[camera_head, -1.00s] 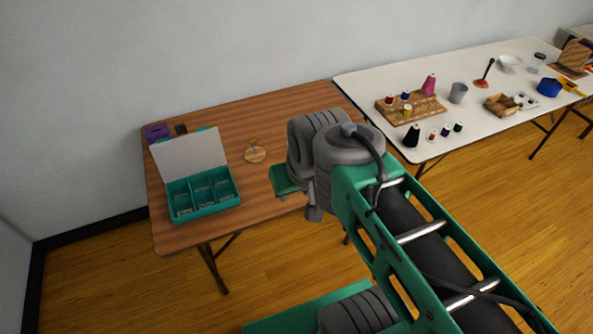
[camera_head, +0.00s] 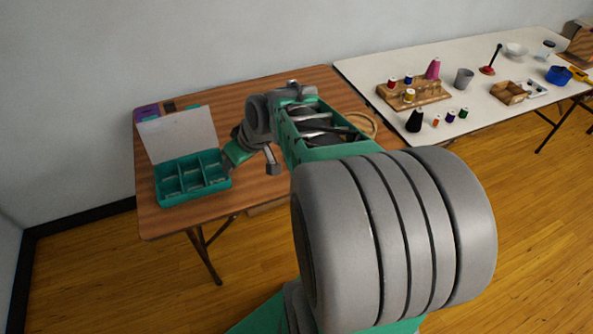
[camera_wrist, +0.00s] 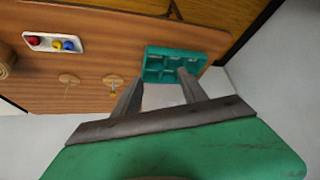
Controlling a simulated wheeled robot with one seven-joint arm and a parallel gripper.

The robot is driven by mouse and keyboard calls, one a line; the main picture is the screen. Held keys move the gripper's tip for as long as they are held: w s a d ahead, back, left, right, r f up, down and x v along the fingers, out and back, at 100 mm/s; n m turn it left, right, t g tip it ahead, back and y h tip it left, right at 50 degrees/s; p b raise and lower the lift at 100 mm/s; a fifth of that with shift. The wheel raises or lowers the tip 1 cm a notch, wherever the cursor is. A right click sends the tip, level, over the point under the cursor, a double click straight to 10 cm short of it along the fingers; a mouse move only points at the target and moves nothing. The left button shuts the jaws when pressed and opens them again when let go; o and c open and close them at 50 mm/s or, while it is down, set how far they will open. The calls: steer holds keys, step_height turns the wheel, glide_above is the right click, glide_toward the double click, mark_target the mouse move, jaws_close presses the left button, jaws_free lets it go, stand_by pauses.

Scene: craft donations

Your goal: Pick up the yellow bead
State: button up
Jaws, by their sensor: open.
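The yellow bead (camera_wrist: 56,44) lies between a red bead (camera_wrist: 33,40) and a blue bead (camera_wrist: 69,46) in a small white tray (camera_wrist: 44,49), at the upper left of the wrist view. In the head view I cannot make out this tray; my arm covers that part of the table. My gripper (camera_wrist: 161,76) is open, with nothing seen between its fingers. It points toward the teal compartment box, well to one side of the bead. In the head view my gripper (camera_head: 228,163) is just right of that box.
The teal box (camera_head: 192,188) stands with its pale lid up on the wooden table (camera_head: 160,226). Two wooden discs with upright pegs (camera_wrist: 68,79) (camera_wrist: 112,79) stand between tray and box. A white table (camera_head: 475,120) with spools and cups is at right.

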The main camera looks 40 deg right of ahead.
steer(key=d+f+t+b, duration=0.1)
steer(key=d+f+b, duration=0.1)
steer(key=d+f, duration=0.4)
steer(key=w+d+f+m+t+b, duration=0.1)
steer(key=d+f+t+b, duration=0.1)
steer(key=d+f, duration=0.4)
steer(key=d+f+t+b, duration=0.2)
steer(key=d+f+b, duration=0.2)
steer(key=d+f, duration=0.2)
steer(key=shift+w+d, duration=0.2)
steer(key=shift+d, duration=0.4)
steer(key=shift+w+d, duration=0.15)
steer(key=shift+d, duration=0.45)
steer(key=s+d+t, duration=0.1)
steer(key=d, duration=0.1)
steer(key=s+d+f+m+h+b, duration=0.1)
steer(key=d, duration=0.1)
steer(key=d+f+t+h+b, duration=0.1)
steer(key=d, duration=0.2)
steer(key=shift+s+f+m+t, duration=0.15)
steer(key=shift+s+m+t, duration=0.15)
steer(key=shift+s, duration=0.1)
steer(key=x, duration=0.6)
steer(key=shift+f, duration=0.35)
steer(key=shift+w+f, duration=0.25)
steer(key=shift+w, duration=0.15)
steer(key=shift+s+f, duration=0.1)
steer(key=shift+f, duration=0.05)
jaws_close()
